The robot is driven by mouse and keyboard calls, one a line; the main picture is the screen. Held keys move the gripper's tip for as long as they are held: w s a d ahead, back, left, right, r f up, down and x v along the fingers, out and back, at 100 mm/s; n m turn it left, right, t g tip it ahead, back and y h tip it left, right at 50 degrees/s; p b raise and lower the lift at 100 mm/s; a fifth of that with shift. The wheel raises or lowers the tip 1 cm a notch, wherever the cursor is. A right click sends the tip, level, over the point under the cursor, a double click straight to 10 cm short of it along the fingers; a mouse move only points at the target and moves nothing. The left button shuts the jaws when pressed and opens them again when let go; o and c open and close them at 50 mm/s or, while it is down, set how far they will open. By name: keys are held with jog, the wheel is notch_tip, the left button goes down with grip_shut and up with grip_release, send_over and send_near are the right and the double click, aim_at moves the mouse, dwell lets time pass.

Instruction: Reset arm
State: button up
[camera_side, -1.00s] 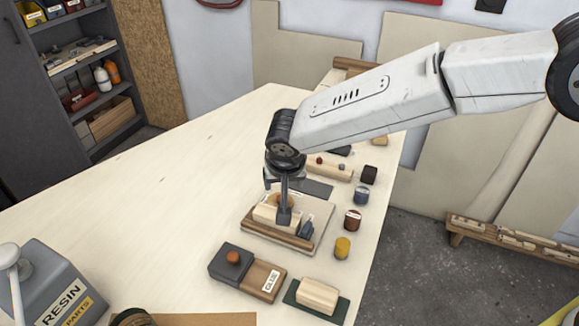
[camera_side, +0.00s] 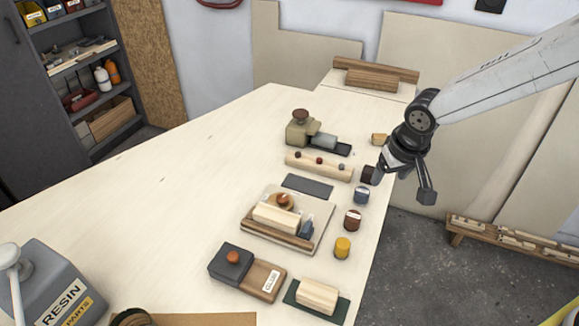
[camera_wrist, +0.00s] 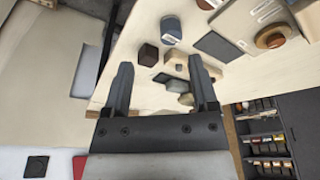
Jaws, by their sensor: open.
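My gripper (camera_side: 404,182) is open and empty. In the side view it hangs past the right edge of the plywood table (camera_side: 150,180), beside the row of small coloured blocks. In the wrist view its two dark fingers (camera_wrist: 160,90) stand apart with nothing gripped between them; small table items show beyond them. A light board (camera_side: 268,242) on the table holds a pale wood block (camera_side: 276,217) and a round wooden piece with an orange knob (camera_side: 284,200).
Near the table's right side are a dark block with wood base (camera_side: 265,281), a wood block on a green pad (camera_side: 318,295), a yellow cylinder (camera_side: 342,248) and a rail with pegs (camera_side: 320,166). A resin container (camera_side: 55,285) stands front left. The table's left middle is clear.

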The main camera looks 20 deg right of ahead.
jog(key=s+d+f+n, duration=0.1)
jog(key=s+d, duration=0.9)
jog(key=s, duration=0.3)
jog(key=shift+d, duration=0.35)
